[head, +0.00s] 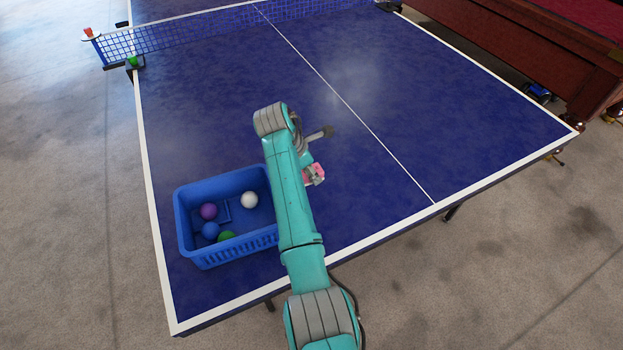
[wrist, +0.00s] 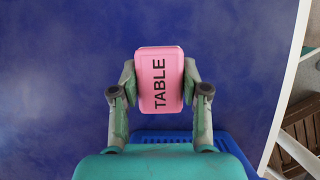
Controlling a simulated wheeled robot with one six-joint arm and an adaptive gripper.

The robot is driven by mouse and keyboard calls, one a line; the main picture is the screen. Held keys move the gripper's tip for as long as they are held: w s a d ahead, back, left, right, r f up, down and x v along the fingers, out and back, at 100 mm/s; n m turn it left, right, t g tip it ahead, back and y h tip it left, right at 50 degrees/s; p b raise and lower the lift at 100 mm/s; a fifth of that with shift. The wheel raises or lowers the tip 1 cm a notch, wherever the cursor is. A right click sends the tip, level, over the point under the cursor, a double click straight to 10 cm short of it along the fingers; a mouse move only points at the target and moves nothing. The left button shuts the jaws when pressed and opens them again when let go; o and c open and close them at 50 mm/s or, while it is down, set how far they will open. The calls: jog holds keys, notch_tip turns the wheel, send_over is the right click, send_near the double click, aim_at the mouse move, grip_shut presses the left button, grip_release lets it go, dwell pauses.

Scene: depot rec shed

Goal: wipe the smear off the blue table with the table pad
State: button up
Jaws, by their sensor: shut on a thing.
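The blue table (head: 400,130) with white lines fills the middle of the head view. My gripper (wrist: 159,78) is shut on the pink table pad (wrist: 160,100), marked "TABLE", with one finger on each side. In the head view the pad (head: 316,172) is partly hidden by my arm, to the right of the basket. I cannot tell whether it touches the table. A pale hazy patch (head: 352,85) lies near the centre line; I cannot tell whether it is the smear or a reflection.
A blue basket (head: 188,243) holding several balls stands on the table's near left, beside my arm. The net (head: 190,35) crosses the far end, with a green ball (head: 133,61) by its left post. A wooden red-topped table (head: 520,45) stands at far right. The table's right half is clear.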

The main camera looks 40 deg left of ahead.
jog(key=shift+r, duration=1.2)
